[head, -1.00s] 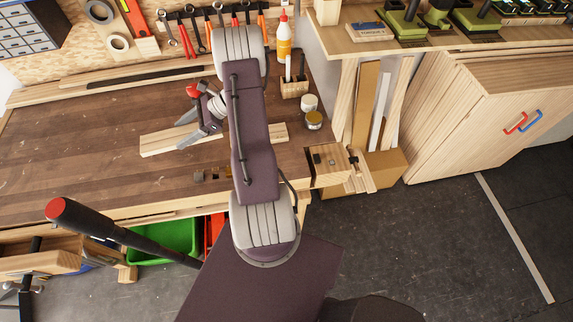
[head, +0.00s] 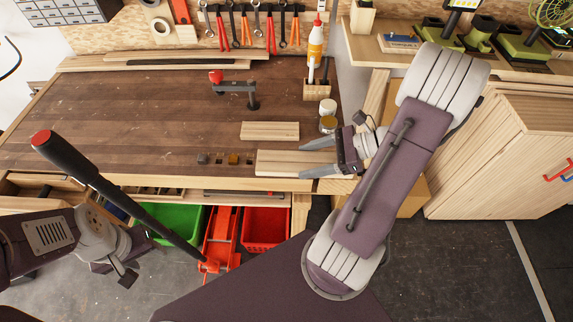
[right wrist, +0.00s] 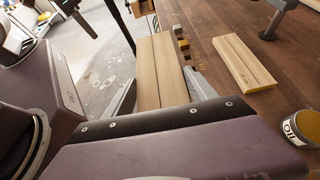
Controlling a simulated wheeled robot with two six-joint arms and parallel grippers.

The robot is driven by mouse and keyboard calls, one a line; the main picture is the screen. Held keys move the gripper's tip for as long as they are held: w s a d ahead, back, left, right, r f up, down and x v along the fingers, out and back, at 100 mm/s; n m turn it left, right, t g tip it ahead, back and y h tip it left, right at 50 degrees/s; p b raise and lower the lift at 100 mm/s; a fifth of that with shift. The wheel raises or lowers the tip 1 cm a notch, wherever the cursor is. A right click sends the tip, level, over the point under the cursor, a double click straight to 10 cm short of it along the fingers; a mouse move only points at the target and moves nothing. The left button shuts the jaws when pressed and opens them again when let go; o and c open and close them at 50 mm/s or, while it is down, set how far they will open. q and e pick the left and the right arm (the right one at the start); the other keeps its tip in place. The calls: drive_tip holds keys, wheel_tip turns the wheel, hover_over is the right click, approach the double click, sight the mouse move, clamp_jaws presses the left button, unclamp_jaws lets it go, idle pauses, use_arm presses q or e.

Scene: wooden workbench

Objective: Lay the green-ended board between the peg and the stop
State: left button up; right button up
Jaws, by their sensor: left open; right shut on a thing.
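My right gripper (head: 318,157) is shut on a pale wooden board (head: 280,163) at the bench's front edge. In the right wrist view this board (right wrist: 160,72) lies between the fingers. A second, shorter board (head: 270,130) lies just behind it on the bench and shows in the right wrist view (right wrist: 243,62) with small markings. No green end is visible on either board. A row of small dark and brown blocks (head: 226,159) is left of the held board; I cannot tell which are peg and stop. My left gripper (head: 127,276) is open and empty, low in front of the bench.
A red-topped clamp (head: 236,86) stands on the bench behind the boards. Green (head: 178,222) and red (head: 266,228) bins are below the front edge. The bench's left half is clear.

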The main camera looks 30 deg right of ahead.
drive_tip(key=w+f, duration=0.2)
drive_tip(key=w, duration=0.1)
drive_tip(key=w+a+f, duration=0.1)
drive_tip(key=w+f, duration=0.1)
drive_tip(key=w, duration=0.2)
drive_tip(key=w+a+f, duration=0.1)
drive_tip(key=w+f, duration=0.2)
drive_tip(key=w, duration=0.1)
drive_tip(key=shift+w+b, duration=0.2)
drive_tip(key=shift+b, duration=0.1)
wheel_tip(320, 180, down, 4)
drive_tip(key=shift+s, duration=0.1)
drive_tip(key=o, duration=1.5)
drive_tip(key=shift+f, duration=0.1)
drive_tip(key=shift+o, duration=0.2)
